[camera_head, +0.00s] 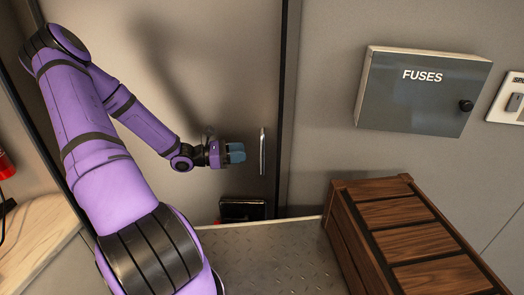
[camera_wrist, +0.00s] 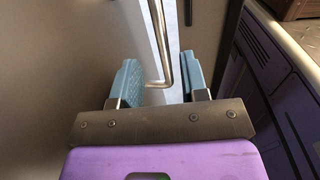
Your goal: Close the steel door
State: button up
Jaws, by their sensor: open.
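The steel door (camera_head: 190,60) is a plain beige-grey panel behind my arm in the head view. It carries a slim vertical bar handle (camera_head: 262,152) near its right side. How far the door stands open cannot be told. My gripper (camera_head: 238,153), with blue finger pads, is just left of the handle. In the wrist view my gripper (camera_wrist: 157,80) is open, and the bent metal bar of the handle (camera_wrist: 162,45) reaches between its fingers. A pale strip lies behind the bar. Whether the fingers touch the bar is unclear.
A grey FUSES box (camera_head: 422,92) is on the wall at the right. A wooden crate (camera_head: 400,212) stands below it. A metal tread-plate surface (camera_head: 270,255) lies in front of the door. A wooden surface (camera_head: 35,215) is at the left. A small dark object (camera_head: 243,209) sits low by the door.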

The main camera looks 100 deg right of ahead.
jog(key=s, duration=0.8)
jog(key=shift+d, duration=0.2)
jog(key=shift+w, duration=0.1)
grip_shut()
